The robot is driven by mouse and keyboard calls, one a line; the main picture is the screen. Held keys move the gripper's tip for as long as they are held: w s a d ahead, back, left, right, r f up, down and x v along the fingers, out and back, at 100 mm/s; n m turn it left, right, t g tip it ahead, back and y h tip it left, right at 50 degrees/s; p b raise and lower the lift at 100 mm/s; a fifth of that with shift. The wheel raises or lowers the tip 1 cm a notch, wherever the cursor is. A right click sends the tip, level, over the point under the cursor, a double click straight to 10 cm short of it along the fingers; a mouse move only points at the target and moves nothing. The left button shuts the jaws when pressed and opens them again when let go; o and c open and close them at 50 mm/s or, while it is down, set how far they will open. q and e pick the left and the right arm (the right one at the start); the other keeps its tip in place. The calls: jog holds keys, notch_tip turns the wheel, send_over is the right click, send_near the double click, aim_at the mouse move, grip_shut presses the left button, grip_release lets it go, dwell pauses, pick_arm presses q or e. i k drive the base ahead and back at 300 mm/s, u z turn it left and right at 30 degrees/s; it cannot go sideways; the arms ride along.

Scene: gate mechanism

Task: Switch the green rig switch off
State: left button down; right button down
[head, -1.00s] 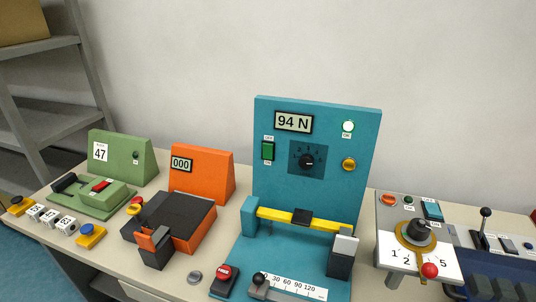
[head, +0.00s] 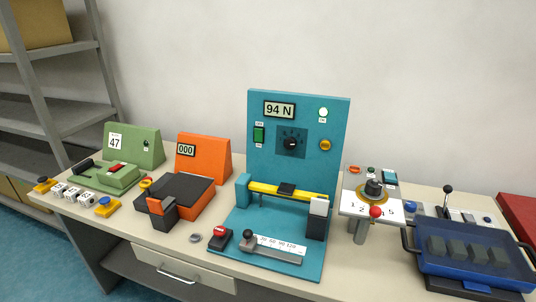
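The green rig (head: 135,148) stands at the left of the bench, with a sloped back panel bearing a white label reading 47. A small dark round part (head: 146,144) sits on that panel; I cannot tell whether it is lit. On its low green base are a red switch (head: 115,168) and a black handle (head: 84,165). The switch is too small to tell its position. The teal rig also carries a green rocker switch (head: 258,134) with small labels above and below it. Neither of my grippers is in view.
An orange rig (head: 204,158) reading 000 stands right of the green one. The teal rig (head: 300,110) reads 94 N. Farther right are a dial box (head: 358,205) and a blue tray (head: 475,262). Grey shelving (head: 75,100) is at left.

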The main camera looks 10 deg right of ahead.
aim_at(259, 134)
jog(key=k, duration=0.7)
jog(key=u, duration=0.8)
jog(key=i, duration=1.45)
jog(key=z, duration=0.8)
